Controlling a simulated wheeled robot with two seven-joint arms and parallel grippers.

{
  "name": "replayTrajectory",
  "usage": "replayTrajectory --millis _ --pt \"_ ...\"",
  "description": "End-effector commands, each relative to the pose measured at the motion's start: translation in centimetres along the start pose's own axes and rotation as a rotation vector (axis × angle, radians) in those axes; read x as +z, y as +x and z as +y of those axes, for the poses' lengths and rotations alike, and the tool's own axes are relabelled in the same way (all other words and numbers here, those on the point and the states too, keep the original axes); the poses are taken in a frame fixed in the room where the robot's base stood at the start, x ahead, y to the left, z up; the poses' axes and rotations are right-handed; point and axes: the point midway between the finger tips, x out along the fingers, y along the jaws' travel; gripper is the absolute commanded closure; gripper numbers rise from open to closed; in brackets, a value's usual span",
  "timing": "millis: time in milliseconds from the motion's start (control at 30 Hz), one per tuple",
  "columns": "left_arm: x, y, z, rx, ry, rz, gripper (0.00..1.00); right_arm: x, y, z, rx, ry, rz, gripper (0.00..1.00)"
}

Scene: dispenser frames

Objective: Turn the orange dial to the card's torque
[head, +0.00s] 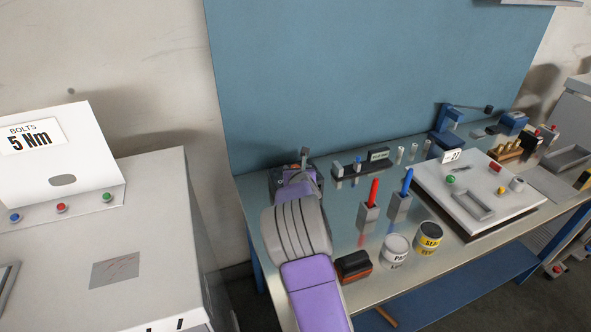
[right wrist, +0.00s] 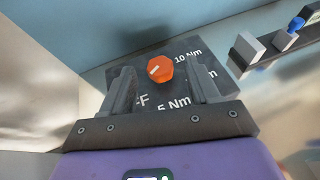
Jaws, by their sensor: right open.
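The card (head: 32,137) reads "BOLTS 5 Nm" and is on a white panel at the left of the head view. The orange dial (right wrist: 160,69) sits on a dark plate (right wrist: 190,50) in the right wrist view. Its white mark is on its left side, slanting toward lower left. Labels show "10 Nm" at upper right, "5 Nm" below and a partly hidden "FF" at lower left. My right gripper (right wrist: 164,72) is open, a finger on either side of the dial with gaps. Contact is not visible. In the head view my right gripper (head: 304,160) hides the dial.
Red (head: 373,193) and blue (head: 407,182) markers stand in grey holders right of my arm. Two cans (head: 396,250) and a dark orange-black block (head: 354,266) are near the front edge. A blue wall panel (head: 360,80) rises behind the bench.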

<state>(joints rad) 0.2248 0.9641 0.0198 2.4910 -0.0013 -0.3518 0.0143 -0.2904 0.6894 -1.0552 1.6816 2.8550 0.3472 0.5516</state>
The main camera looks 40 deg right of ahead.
Motion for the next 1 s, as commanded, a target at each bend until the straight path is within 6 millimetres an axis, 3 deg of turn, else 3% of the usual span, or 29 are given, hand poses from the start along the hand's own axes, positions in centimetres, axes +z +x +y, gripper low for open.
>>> replayTrajectory --millis 200,533,900,1000 --pt "0.0 0.0 0.0 0.0 0.0 0.0 0.57 0.0 1.8 0.0 0.0 -0.001 0.0 0.4" --pt "0.0 0.0 0.0 0.0 0.0 0.0 0.57 0.0 2.0 0.0 0.0 0.0 0.001 0.4" --pt "0.0 0.0 0.0 0.0 0.0 0.0 0.57 0.0 2.0 0.0 0.0 0.0 0.001 0.95" --pt "0.0 0.0 0.0 0.0 0.0 0.0 0.57 0.0 2.0 0.0 0.001 -0.001 0.001 0.96"
